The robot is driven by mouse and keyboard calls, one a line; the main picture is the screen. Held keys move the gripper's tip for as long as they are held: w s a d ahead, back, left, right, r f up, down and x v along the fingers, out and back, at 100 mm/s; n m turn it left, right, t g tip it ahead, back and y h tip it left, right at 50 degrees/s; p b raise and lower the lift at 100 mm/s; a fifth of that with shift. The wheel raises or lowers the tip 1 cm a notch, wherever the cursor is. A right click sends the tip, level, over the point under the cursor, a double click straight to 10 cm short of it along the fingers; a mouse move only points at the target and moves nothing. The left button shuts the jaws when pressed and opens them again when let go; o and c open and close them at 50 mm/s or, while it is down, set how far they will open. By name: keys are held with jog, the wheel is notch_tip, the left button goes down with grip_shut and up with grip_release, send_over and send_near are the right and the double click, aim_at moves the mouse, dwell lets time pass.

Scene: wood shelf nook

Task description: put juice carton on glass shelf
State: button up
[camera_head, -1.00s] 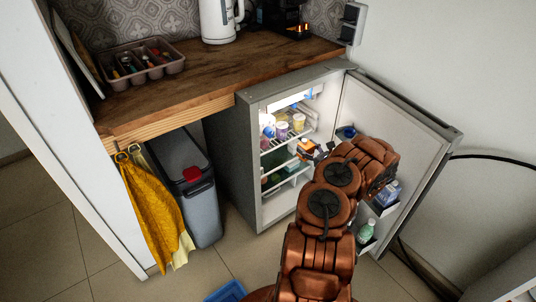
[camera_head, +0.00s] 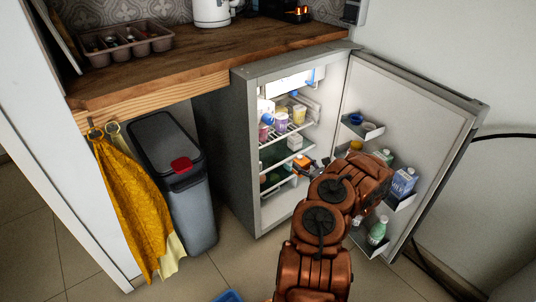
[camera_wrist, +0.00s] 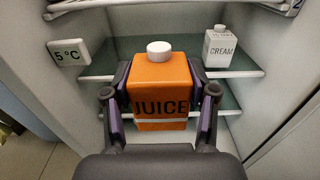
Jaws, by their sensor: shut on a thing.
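The orange juice carton (camera_wrist: 160,88), with a white cap, stands upright between the two fingers of my gripper (camera_wrist: 160,100), which is shut on it. In the head view the carton (camera_head: 303,161) shows small and partly covered by my arm, at the open front of the fridge. In the wrist view a glass shelf (camera_wrist: 243,72) lies behind the carton, with a white cream carton (camera_wrist: 219,47) on its right part. A second glass shelf (camera_wrist: 226,103) shows lower down. The juice carton's base is partly hidden; I cannot tell whether it touches a shelf.
A white 5 °C display (camera_wrist: 68,52) is at the shelf's left. The wire rack (camera_head: 285,132) above holds several tubs. The open fridge door (camera_head: 425,120) stands right of my arm, with a milk carton (camera_head: 403,183) and bottle (camera_head: 377,231). A bin (camera_head: 185,200) stands left.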

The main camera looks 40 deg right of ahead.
jog(key=w+b, duration=0.1)
jog(key=w, duration=0.5)
jog(key=w+d+b, duration=0.1)
jog(key=w, duration=0.5)
jog(key=w+d+b, duration=0.1)
jog(key=w+b, duration=0.1)
jog(key=w, duration=0.3)
jog(key=shift+w+f, duration=0.15)
jog(key=shift+w, duration=0.25)
jog(key=shift+w+f+b, duration=0.1)
jog(key=shift+f+b, duration=0.7)
jog(key=shift+f, duration=0.8)
jog(key=shift+f, duration=0.1)
jog(key=o, duration=1.3)
jog(key=shift+f, duration=0.1)
jog(key=shift+r, duration=0.2)
jog(key=s+p, duration=0.1)
jog(key=s, duration=0.3)
jog(key=s+a+p, duration=0.1)
jog(key=s, duration=0.3)
jog(key=s+p, duration=0.1)
jog(key=s, duration=0.3)
jog(key=shift+a, duration=0.2)
